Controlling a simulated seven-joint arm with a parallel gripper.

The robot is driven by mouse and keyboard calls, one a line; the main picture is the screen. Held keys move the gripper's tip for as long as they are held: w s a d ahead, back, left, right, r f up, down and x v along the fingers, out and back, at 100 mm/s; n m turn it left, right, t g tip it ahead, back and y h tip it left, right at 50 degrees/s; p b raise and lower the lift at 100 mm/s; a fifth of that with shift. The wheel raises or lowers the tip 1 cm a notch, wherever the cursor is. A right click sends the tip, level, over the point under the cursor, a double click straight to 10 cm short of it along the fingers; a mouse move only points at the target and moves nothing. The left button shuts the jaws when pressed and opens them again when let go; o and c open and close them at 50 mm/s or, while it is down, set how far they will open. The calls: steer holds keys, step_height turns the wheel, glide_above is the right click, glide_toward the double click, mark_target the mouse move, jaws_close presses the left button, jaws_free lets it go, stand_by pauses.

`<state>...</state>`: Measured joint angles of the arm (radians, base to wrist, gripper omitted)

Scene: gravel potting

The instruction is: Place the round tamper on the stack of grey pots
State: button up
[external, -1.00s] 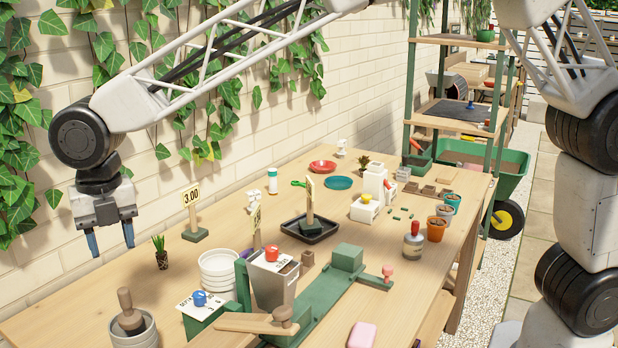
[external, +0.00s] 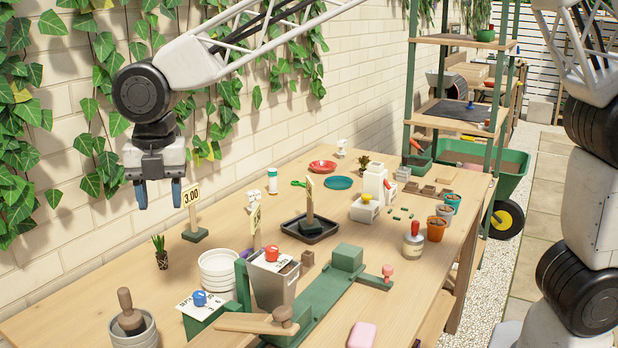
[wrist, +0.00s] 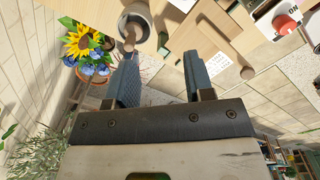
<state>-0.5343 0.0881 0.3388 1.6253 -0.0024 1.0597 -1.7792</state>
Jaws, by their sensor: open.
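The round tamper (external: 126,308), brown wood with an upright knobbed handle, rests with its dark base at the top of the stack of grey pots (external: 146,338) at the front left of the table. In the wrist view the tamper (wrist: 130,38) shows at the grey pot's rim (wrist: 147,14), beyond my left finger and partly hidden by it. My gripper (external: 159,204) is open and empty. It hangs high above the back left of the table, well apart from the tamper and pots.
A stack of white pots (external: 218,268) and a small plant (external: 160,252) stand near the tamper. A 3.00 sign (external: 192,212) stands beneath my gripper's right side. A wooden paddle (external: 250,323) and green bench press (external: 325,290) fill the front middle.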

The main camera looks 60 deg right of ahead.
steer(key=s+d+r+m, duration=0.2)
steer(key=s+d+m, duration=0.25)
steer(key=d, duration=0.45)
steer(key=s+d+r+m+t, duration=0.1)
steer(key=s+d+r+m, duration=0.25)
steer(key=s+d, duration=0.4)
steer(key=s+d+r+m, duration=0.2)
steer(key=s+d+m, duration=0.25)
steer(key=d, duration=0.55)
steer(key=s+d+f+m, duration=0.3)
steer(key=s+d+m, duration=0.4)
steer(key=s, duration=0.4)
steer(key=s+d+f+m+t, duration=0.1)
steer(key=s+d+f+m, duration=0.2)
steer(key=s+d+m, duration=0.4)
steer(key=s, duration=0.4)
steer(key=shift+s+d, duration=0.2)
steer(key=shift+s, duration=0.05)
